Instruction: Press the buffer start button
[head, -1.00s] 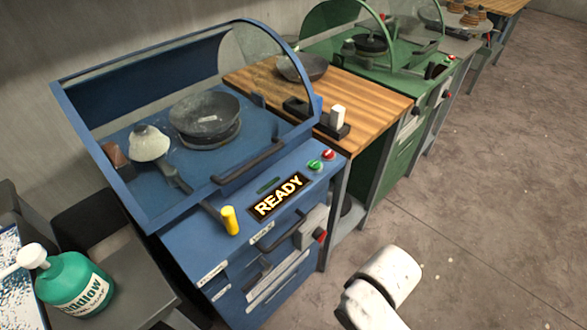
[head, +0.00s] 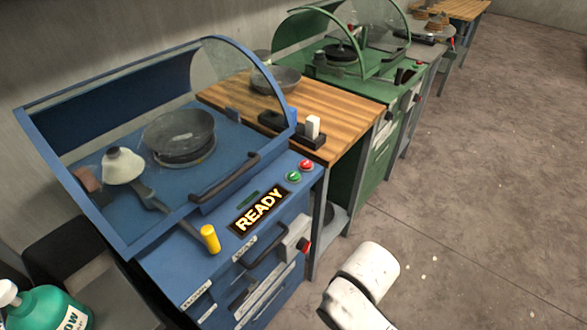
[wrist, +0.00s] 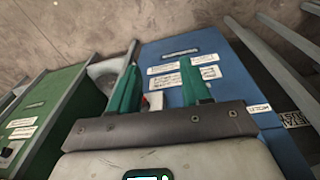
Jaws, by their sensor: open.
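The blue buffing machine (head: 160,255) stands at the left in the head view, with a lit READY display (head: 260,210) on its front panel. A green button (head: 293,177) and a red button (head: 306,165) sit side by side to the right of the display. A dark bowl (head: 180,135) rests inside under the clear curved hood, with a white buffing head beside it (head: 122,166). My gripper (wrist: 158,75) shows in the wrist view, its two green fingers apart with nothing held. Beyond them is the labelled blue cabinet front (wrist: 185,60). The gripper is out of the head view.
A yellow-tipped lever (head: 210,239) stands left of the display. A wooden table (head: 330,115) and a green machine (head: 375,85) stand to the right. A green bottle (head: 45,308) is at the lower left. Open concrete floor (head: 460,190) lies on the right.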

